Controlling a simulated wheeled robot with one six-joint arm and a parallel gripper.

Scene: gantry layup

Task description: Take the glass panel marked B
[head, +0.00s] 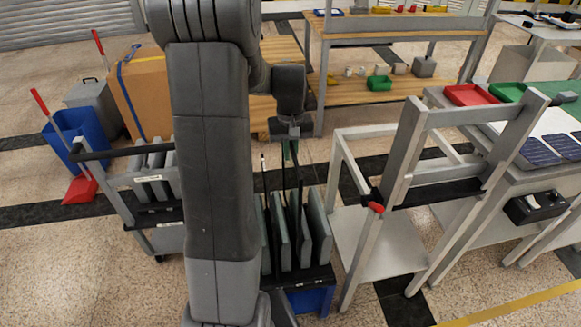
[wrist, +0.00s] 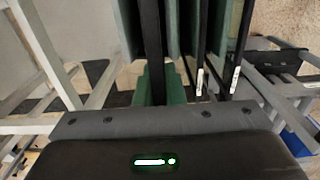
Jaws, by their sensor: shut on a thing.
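My gripper (head: 289,150) is above a rack in the head view, its fingers pointing down. In the wrist view its green fingertips (wrist: 153,90) are closed on either side of the dark edge of a thin upright panel (wrist: 152,40). The panel stands between thick grey-green slabs (head: 306,235) of the rack, and its lower part is hidden there. Two more thin dark-edged panels (wrist: 203,45) (wrist: 240,45) stand to its right in the wrist view and carry small white labels. The letters are too small to read, and no marking shows on the held panel.
A grey metal frame (head: 412,150) with a red-tipped clamp (head: 375,207) stands close to the right of the rack. A smaller rack of grey slabs (head: 152,178) is at left. A wooden bench (head: 390,90) is behind.

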